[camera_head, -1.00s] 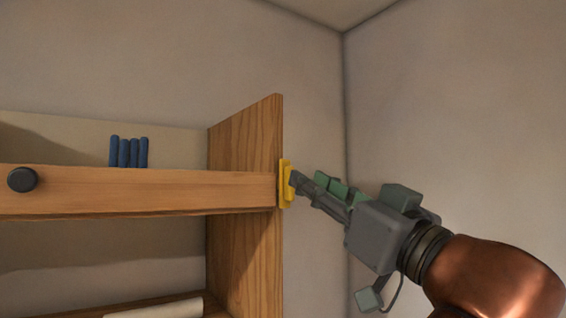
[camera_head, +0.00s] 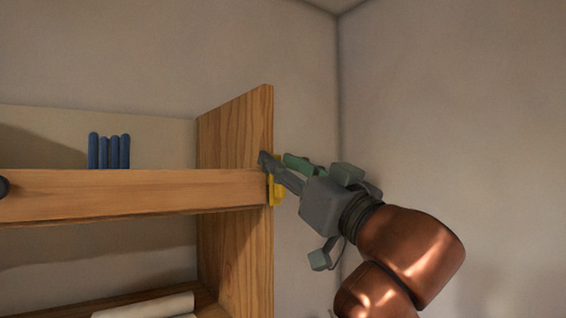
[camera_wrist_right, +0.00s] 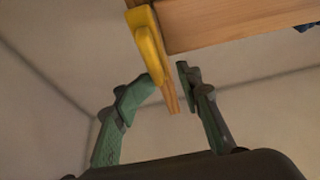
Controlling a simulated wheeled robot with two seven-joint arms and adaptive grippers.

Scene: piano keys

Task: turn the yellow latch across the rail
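The yellow latch (camera_head: 276,194) sits at the right end of the wooden rail (camera_head: 130,193), by the upright side panel. In the wrist view the latch (camera_wrist_right: 147,40) is a long yellow piece at the rail's end (camera_wrist_right: 220,25), its lower end narrowing down between my fingers. My right gripper (camera_head: 272,160) is at the latch's upper part and hides some of it. In the wrist view the right gripper (camera_wrist_right: 168,76) has its fingers apart, one on each side of the latch's lower end; I cannot tell whether they touch it. My left gripper is not in view.
The wooden side panel (camera_head: 236,135) stands behind the rail's right end. Several blue upright objects (camera_head: 109,151) stand behind the rail. White rolls (camera_head: 145,306) lie on the lower shelf. A dark knob (camera_head: 3,187) shows at the left edge. Right of the panel is open space before the wall.

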